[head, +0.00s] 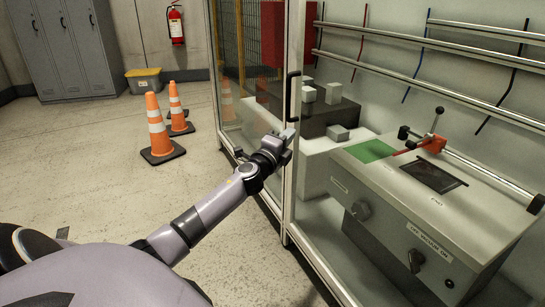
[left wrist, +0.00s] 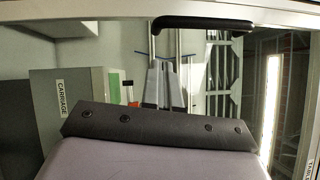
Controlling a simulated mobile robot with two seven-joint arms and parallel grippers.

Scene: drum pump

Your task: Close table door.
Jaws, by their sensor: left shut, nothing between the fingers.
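The table door (head: 256,118) is a clear panel in a light metal frame, left of the workbench in the head view. Its black upright handle (head: 293,96) sits on the frame post. The handle also shows at the top of the left wrist view (left wrist: 203,24). I cannot tell whether the door is fully closed. My left gripper (head: 288,135) is shut and empty, just below the handle's lower end and close to the frame; contact is unclear. My right gripper is in neither view.
Orange cones (head: 158,130), a yellow-rimmed bin (head: 144,80) and lockers (head: 65,50) stand at left. The floor between is clear.

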